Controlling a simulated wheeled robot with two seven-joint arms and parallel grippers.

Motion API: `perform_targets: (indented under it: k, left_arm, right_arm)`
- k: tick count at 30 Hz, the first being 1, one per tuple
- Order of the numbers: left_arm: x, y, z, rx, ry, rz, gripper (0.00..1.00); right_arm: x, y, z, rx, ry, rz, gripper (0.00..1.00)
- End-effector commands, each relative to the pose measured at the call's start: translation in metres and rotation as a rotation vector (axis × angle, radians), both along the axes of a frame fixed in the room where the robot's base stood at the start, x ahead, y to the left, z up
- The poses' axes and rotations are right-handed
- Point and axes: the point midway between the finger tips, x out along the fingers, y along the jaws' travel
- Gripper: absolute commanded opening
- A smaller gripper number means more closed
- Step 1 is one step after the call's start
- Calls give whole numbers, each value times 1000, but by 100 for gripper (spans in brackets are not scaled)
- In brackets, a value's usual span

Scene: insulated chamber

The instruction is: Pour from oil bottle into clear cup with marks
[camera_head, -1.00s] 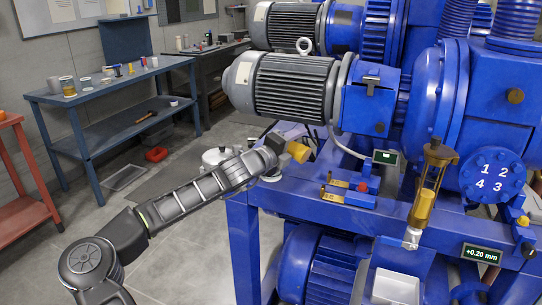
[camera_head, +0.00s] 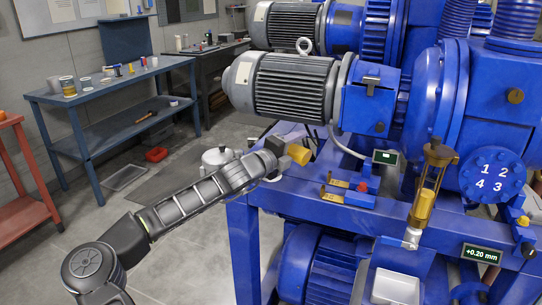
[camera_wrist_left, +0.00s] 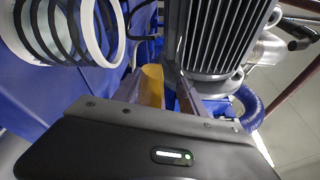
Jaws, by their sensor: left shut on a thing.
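My left gripper (camera_head: 287,150) is shut on an amber-yellow thing, which looks like the oil bottle (camera_head: 300,154). It is held sideways beside the front left corner of the blue machine frame. In the left wrist view the amber body (camera_wrist_left: 152,85) shows between the fingers; its neck and opening cannot be made out. A clear, brass-capped upright vessel (camera_head: 432,178), possibly the clear cup with marks, stands farther right at the frame's front, apart from the gripper. An amber part (camera_head: 422,206) shows in its lower half. No marks can be read. My right gripper is not in view.
A grey finned motor (camera_head: 292,86) is behind and above the left gripper. Brass-topped fittings (camera_head: 350,188) and a small display (camera_head: 385,157) lie between gripper and vessel. A blue bench (camera_head: 110,88) stands left.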

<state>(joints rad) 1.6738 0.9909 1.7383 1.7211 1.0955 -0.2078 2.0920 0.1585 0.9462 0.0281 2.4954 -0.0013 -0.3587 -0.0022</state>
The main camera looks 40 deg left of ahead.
Motion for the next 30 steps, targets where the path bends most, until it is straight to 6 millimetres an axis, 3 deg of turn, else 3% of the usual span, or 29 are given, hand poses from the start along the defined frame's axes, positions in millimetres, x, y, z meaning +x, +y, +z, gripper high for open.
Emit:
perform_targets:
  k: [30]
  left_arm:
    - [0,-1,0,-68,-3,0,2]
  right_arm:
    - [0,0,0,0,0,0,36]
